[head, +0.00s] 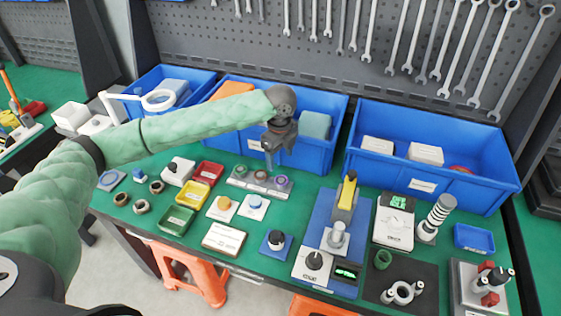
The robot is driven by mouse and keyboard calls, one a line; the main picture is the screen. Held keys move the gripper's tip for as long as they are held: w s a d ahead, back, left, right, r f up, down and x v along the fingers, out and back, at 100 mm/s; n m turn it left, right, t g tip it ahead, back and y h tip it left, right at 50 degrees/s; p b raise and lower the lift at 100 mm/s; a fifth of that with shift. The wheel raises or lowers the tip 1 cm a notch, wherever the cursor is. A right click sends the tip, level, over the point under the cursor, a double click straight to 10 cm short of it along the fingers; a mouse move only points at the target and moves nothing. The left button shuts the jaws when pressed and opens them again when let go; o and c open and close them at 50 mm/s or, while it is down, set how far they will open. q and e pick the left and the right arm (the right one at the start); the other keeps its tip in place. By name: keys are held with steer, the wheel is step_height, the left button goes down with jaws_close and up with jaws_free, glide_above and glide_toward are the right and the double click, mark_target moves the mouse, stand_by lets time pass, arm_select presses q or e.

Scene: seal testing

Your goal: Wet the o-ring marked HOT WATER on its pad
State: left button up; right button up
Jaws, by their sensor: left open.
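My left gripper (269,163) is open and points down above a grey rack (250,185). The rack carries a teal ring (240,170), a middle ring post (261,175) partly close under the fingers, and a purple ring (281,181). I cannot tell whether the fingers touch anything. The labels are too small to read, so I cannot tell which ring or pad is marked HOT WATER. My right gripper is not in view.
Red (209,172), yellow (193,194) and green (177,220) trays stand left of the pads. Blue bins (432,184) line the back. A blue plate with a yellow-topped press (346,195) stands to the right. Loose nuts (141,206) lie at left.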

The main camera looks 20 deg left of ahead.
mark_target(280, 179)
arm_select(q)
steer(key=shift+f, duration=0.35)
steer(key=shift+f+p, duration=1.1)
steer(key=shift+f, duration=2.7)
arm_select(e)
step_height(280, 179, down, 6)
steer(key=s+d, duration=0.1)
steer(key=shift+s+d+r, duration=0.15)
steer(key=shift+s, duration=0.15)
arm_select(q)
steer(key=c, duration=1.1)
steer(key=o, duration=0.5)
steer(key=shift+c, duration=1.4)
